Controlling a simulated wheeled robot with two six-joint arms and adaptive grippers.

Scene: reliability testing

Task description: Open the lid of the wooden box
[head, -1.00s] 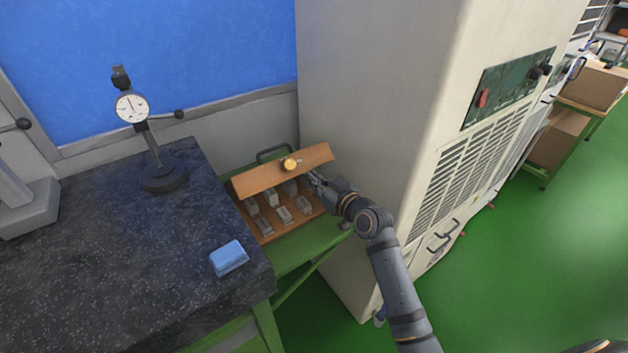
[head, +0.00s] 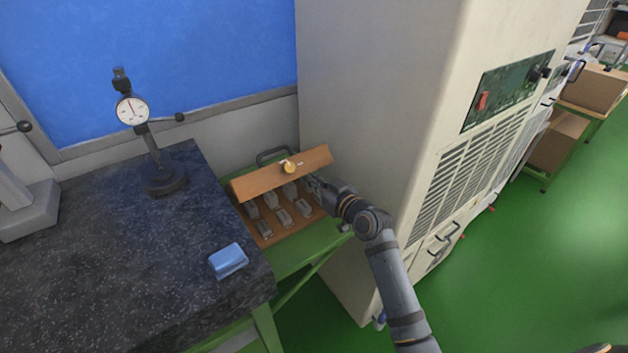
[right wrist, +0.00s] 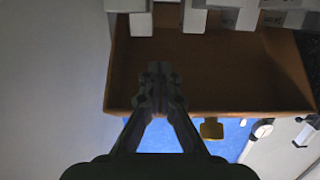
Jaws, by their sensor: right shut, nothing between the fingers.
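The wooden box (head: 268,240) stands on a green table, with its lid (head: 258,183) raised and tilted and its interior showing. A round brass knob (head: 289,168) sits on the lid. Several grey metal blocks (head: 284,217) stand inside the box. My right gripper (head: 314,183) is at the right end of the box, close by the lid's lower edge. In the right wrist view its fingers (right wrist: 158,84) are together and empty, in front of the brown lid panel (right wrist: 225,75); whether they touch it is unclear. My left gripper is out of view.
A dark granite table (head: 110,260) at left carries a dial gauge stand (head: 163,180) and a blue block (head: 228,261). A tall cream cabinet (head: 370,90) stands close on the right of the box. Green floor (head: 560,250) is open farther right.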

